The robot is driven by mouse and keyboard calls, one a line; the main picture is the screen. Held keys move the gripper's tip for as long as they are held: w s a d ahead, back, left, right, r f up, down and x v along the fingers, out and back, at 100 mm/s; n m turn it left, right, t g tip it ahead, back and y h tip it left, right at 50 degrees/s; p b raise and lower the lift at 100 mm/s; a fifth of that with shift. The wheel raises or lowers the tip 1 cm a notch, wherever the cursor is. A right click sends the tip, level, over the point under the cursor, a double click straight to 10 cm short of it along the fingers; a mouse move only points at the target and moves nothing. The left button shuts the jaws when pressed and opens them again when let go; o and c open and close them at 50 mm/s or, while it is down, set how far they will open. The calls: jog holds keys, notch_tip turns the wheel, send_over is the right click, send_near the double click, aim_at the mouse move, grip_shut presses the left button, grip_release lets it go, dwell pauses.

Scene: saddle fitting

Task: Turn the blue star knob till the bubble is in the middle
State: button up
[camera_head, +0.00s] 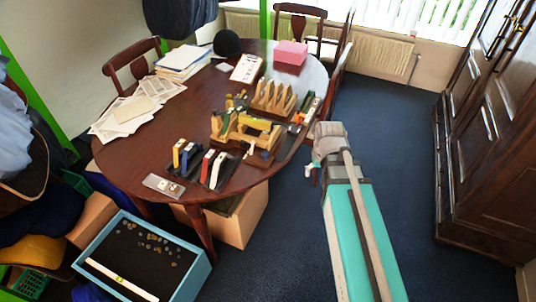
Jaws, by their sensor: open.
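I cannot make out a blue star knob for certain in this view. A pale bar with a small yellow-green spot (120,279), perhaps a level vial, lies in the blue-rimmed tray at the lower left; any bubble is too small to see. Wooden and yellow fixtures (255,128) stand on the table's right part. My arm rises from the bottom right, and my gripper (312,170) is small at its far end, just off the table's right edge. It is open, apart from the fixtures, with nothing visibly held. Its fingers are hard to tell apart.
The dark round table (130,150) carries papers (125,115), a pink box (291,52), black racks with coloured pieces (215,168) and a grey plate (163,186). The blue-rimmed tray (195,278) stands low left. Chairs surround the table. Carpet (400,150) is clear before the dark cabinet (500,120).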

jog(key=w+a+n+t, duration=0.1)
jog(key=w+a+n, duration=0.1)
jog(key=w+a, duration=0.65)
jog(key=n+t+y+b, duration=0.1)
jog(key=n+t+y, duration=0.1)
send_near(265, 153)
jog(key=a+v, duration=0.1)
jog(key=v, duration=0.3)
jog(key=shift+s+d+r, duration=0.15)
jog(key=shift+d+r, duration=0.05)
jog(key=shift+d, duration=0.15)
jog(key=shift+f+b, duration=0.1)
jog(key=shift+b, duration=0.2)
jog(key=b+x, duration=1.2)
jog(key=x, duration=0.1)
jog(key=shift+d+f, duration=0.15)
jog(key=shift+f, duration=0.15)
grip_shut()
